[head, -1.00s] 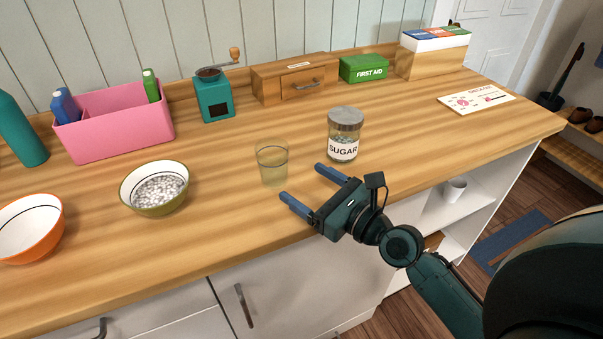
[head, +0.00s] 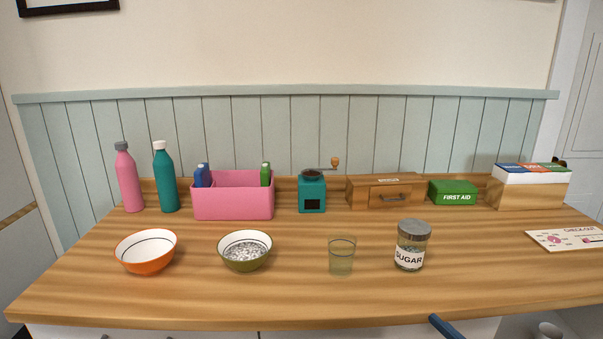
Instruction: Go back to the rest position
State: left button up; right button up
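Only a blue finger of my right gripper (head: 445,326) shows at the bottom edge of the head view, in front of the counter and below its front edge. The rest of that gripper is out of the picture, so I cannot tell its opening. My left gripper is not in view. The wooden counter (head: 300,299) spans the view. On it stand a sugar jar (head: 409,246) with its lid on, a glass (head: 341,256), a bowl of pale granules (head: 245,251) and an orange bowl (head: 147,252). No gripper touches them.
Along the back stand a pink bottle (head: 128,180), a teal bottle (head: 165,180), a pink caddy (head: 234,202), a grinder (head: 312,194), a small drawer box (head: 385,192), a first aid box (head: 453,193) and a sectioned box (head: 532,188). A card (head: 566,239) lies at right. The counter's front strip is clear.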

pick_arm(q)
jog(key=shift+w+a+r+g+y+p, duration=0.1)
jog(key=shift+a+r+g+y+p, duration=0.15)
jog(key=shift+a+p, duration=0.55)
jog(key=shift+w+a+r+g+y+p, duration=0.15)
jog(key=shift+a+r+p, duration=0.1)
jog(key=shift+p, duration=1)
pick_arm(e)
jog(key=s+a+f+n+g+h, duration=0.2)
jog(key=s+f+n, duration=0.5)
jog(key=n, duration=0.9)
jog(key=s+a+f+n+g+h, duration=0.1)
jog(key=s+a+f+n+g, duration=0.2)
jog(key=s+f+n, duration=0.4)
jog(key=shift+a+f+n+g+h, duration=0.4)
jog(key=shift+f+n, duration=0.35)
jog(key=shift+n, duration=3.95)
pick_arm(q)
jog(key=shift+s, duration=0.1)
pick_arm(e)
jog(key=shift+a, duration=0.1)
